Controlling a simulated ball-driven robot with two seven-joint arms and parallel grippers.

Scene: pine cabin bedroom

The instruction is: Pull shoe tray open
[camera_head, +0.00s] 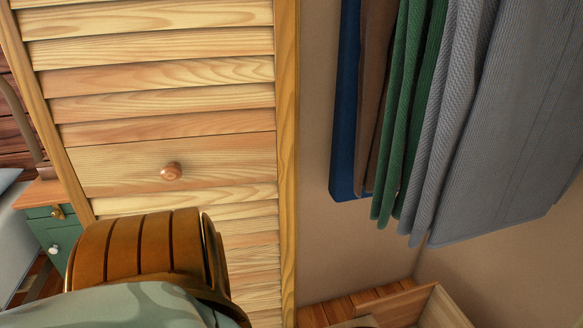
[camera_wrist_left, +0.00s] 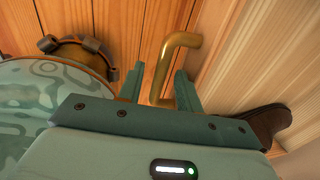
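The shoe tray shows at the bottom right of the head view as a pale wooden box with a raised rim (camera_head: 443,308), cut off by the frame edge. In the left wrist view a pale wooden panel (camera_wrist_left: 245,55) fills the right side, with a bent brass handle (camera_wrist_left: 176,62) beside it. My left gripper (camera_wrist_left: 160,88) has its two green fingers apart, one on each side of the handle. A narrow gap shows between handle and left finger; contact on the right side is unclear. My left gripper is outside the head view. My right gripper is in neither view.
A louvered door (camera_head: 170,90) with a round knob (camera_head: 171,171) stands in front. Hanging clothes (camera_head: 440,110) are at the right. A green cabinet (camera_head: 55,233) stands far left. Plank floor (camera_wrist_left: 100,20) lies below.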

